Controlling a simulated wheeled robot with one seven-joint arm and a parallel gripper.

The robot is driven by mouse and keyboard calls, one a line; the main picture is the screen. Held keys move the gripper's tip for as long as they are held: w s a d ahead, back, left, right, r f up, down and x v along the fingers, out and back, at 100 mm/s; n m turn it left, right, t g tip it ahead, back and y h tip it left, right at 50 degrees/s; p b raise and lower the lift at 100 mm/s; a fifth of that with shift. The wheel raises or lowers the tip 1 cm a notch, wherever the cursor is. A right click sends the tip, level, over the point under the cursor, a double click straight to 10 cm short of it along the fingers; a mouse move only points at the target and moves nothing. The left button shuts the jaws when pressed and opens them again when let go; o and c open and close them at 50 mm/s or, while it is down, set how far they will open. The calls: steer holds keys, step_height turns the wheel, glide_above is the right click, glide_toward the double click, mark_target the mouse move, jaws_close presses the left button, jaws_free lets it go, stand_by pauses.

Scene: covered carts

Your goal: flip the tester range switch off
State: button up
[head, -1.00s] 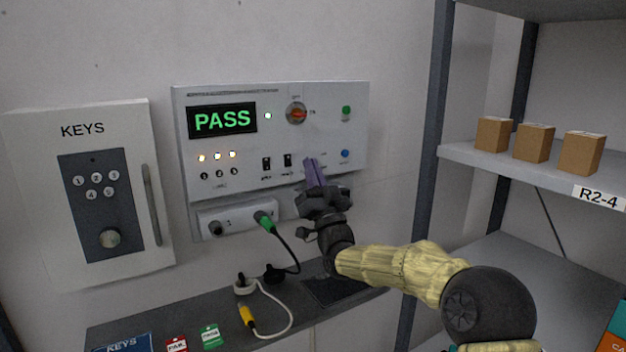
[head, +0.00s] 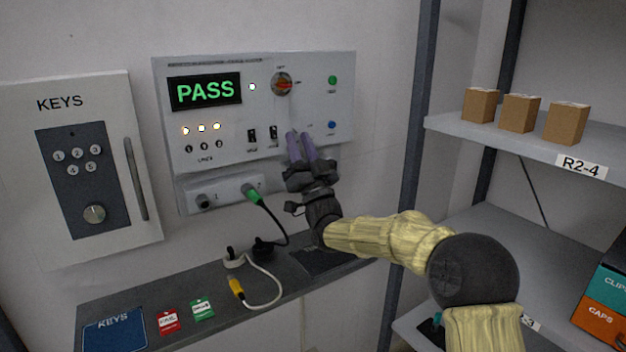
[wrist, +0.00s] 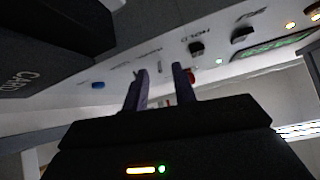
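The tester (head: 210,150) is a white wall panel with a green PASS display. Two small black switches sit low on its face, a left one (head: 252,135) and a right one (head: 273,132). Their labels are too small to read in the head view. In the wrist view the nearer switch (wrist: 197,48) is beside the word HOLD, and the other switch (wrist: 241,35) has an unclear label. My gripper (head: 298,138) is open and empty, its two purple fingers apart, just right of the right switch. In the wrist view the fingertips (wrist: 159,72) show a gap between them.
A red rotary knob (head: 282,84), a green button (head: 332,80) and a blue button (head: 331,125) are on the panel. A green plug (head: 251,194) with a black cable is in the socket box below. The shelf (head: 180,283) underneath holds cards and a yellow-tipped cable.

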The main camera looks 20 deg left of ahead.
steer(key=b+v, duration=0.3)
steer(key=v, duration=1.4)
steer(key=shift+r, duration=0.1)
steer(key=w+d+f+m+g+h, duration=0.1)
steer(key=d+f+m+g+h, duration=0.1)
steer(key=d+f+g+h, duration=0.95)
steer(key=s+d+f+m+g+h, duration=0.25)
steer(key=s+d+f, duration=0.45)
steer(key=s+d, duration=0.35)
steer(key=s+d+f+m+g+h, duration=0.1)
steer(key=s+d+f+g+h, duration=0.25)
steer(key=s+d+f, duration=0.6)
steer(key=w+a+p+v, duration=0.1)
steer(key=p+v, duration=0.9)
steer(key=v, duration=0.1)
steer(key=w+p+v, duration=0.2)
steer(key=p+v, duration=0.9)
steer(key=shift+a+r+h, duration=0.35)
steer(key=shift+r+h, duration=0.1)
steer(key=shift+r, duration=0.35)
